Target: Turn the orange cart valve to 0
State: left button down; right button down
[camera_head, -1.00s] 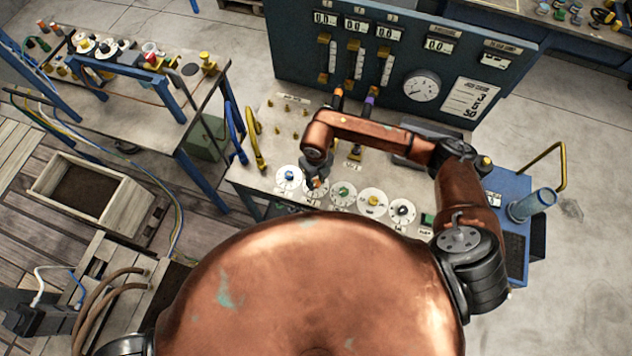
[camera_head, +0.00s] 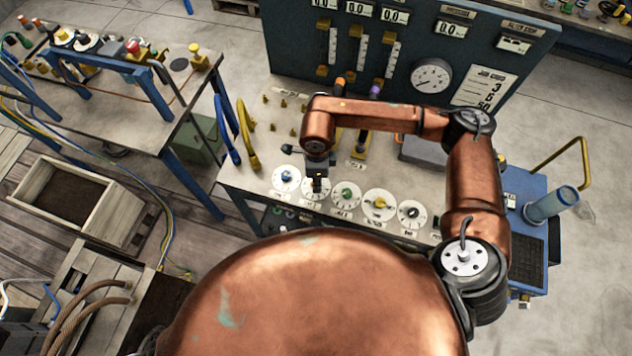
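A row of round white dials with coloured knobs lies along the front of the cart top. The second dial from the left (camera_head: 309,194) is mostly covered by my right gripper (camera_head: 318,188), so its knob, orange in the earlier view, is hidden now. My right gripper points down at this dial from above. I cannot tell whether its fingers are open or touch the knob. Beside it are the blue-knob dial (camera_head: 286,178) on the left and the green-knob dial (camera_head: 345,194) on the right. My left gripper is out of view.
The yellow-knob dial (camera_head: 379,205) and black-knob dial (camera_head: 411,214) stand farther right. A blue panel (camera_head: 400,75) with readouts and a gauge (camera_head: 432,76) rises behind. Levers with orange and purple tops stand behind the dials. A side table (camera_head: 150,110) is at left.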

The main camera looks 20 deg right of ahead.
jog(key=n+b, duration=0.5)
jog(key=shift+f, duration=0.25)
pick_arm(q)
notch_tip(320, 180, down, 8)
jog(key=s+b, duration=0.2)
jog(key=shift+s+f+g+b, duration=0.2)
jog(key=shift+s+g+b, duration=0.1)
jog(key=shift+b, duration=0.05)
pick_arm(e)
jog(key=shift+r+n, duration=0.15)
jog(key=shift+n, duration=1.75)
jog(key=c, duration=1.6)
grip_release()
jog(key=shift+r, duration=0.1)
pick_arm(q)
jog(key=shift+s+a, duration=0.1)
pick_arm(e)
notch_tip(320, 180, up, 12)
